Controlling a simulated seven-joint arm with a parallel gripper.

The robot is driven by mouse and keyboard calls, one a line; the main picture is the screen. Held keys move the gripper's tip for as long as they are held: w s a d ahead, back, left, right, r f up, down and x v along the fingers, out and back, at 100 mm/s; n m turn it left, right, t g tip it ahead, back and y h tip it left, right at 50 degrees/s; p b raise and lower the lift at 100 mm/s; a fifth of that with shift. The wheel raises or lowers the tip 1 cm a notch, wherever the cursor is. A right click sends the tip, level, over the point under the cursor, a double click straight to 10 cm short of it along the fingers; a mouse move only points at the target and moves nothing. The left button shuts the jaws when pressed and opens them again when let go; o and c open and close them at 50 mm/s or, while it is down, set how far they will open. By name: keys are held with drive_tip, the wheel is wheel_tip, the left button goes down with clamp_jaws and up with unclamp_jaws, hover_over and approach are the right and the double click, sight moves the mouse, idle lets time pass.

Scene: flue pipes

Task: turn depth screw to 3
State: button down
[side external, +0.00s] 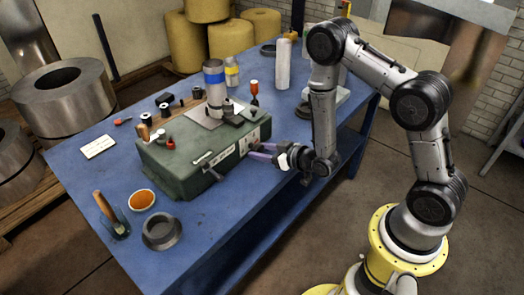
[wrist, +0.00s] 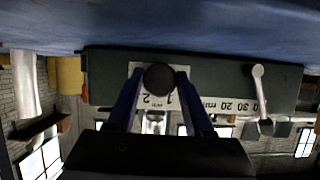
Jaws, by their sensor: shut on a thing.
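The green machine box (side external: 178,166) stands on the blue table. My gripper (side external: 252,151) reaches the right end of its front face, with its fingers pointing at the face. In the wrist view, the picture is upside down and the fingers of my gripper (wrist: 158,84) sit either side of a round black knob (wrist: 159,77), which I take for the depth screw. The gripper is shut on it. A white scale plate (wrist: 138,88) shows behind the knob, with a 1 and a 2 readable. The fingers cover part of the scale, and I cannot make out a pointer mark.
A pale lever (wrist: 262,90) with a millimetre scale is on the same face, beside the knob. A blue-banded cylinder (side external: 214,88) stands on the box.

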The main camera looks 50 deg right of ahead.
drive_tip(key=shift+m+y, duration=0.4)
drive_tip(key=shift+c, duration=1.5)
unclamp_jaws()
drive_tip(key=shift+s, duration=0.1)
drive_tip(key=v, duration=1.3)
drive_tip(key=shift+s+r, duration=0.25)
drive_tip(key=shift+s, duration=0.05)
